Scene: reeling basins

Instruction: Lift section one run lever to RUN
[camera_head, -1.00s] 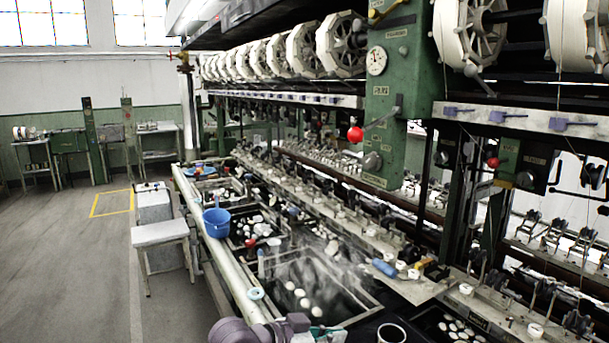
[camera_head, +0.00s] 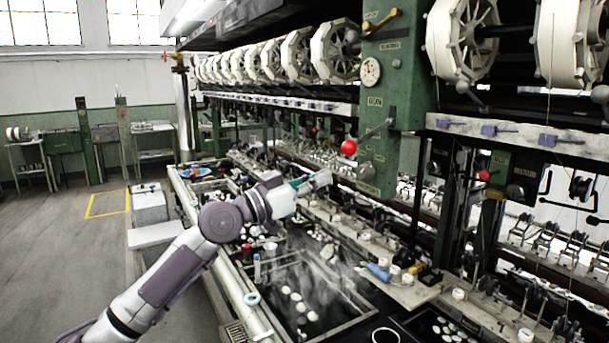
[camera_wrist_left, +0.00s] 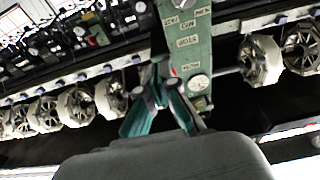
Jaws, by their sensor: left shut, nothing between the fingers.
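The run lever (camera_head: 375,131) has a red ball knob (camera_head: 349,147) and is mounted on the green column (camera_head: 376,110) of the reeling machine. Its arm slopes down to the left from the column to the knob. My left gripper (camera_head: 325,180) is shut and empty, just below and left of the knob, apparently apart from it in the head view. A small bit of red shows beside the fingertips; the rest of the lever is hidden there. My right gripper is not in view.
A second red knob (camera_head: 484,176) sits farther right along the machine. White reels (camera_head: 331,50) line the top. Open floor (camera_head: 45,270) is at the left.

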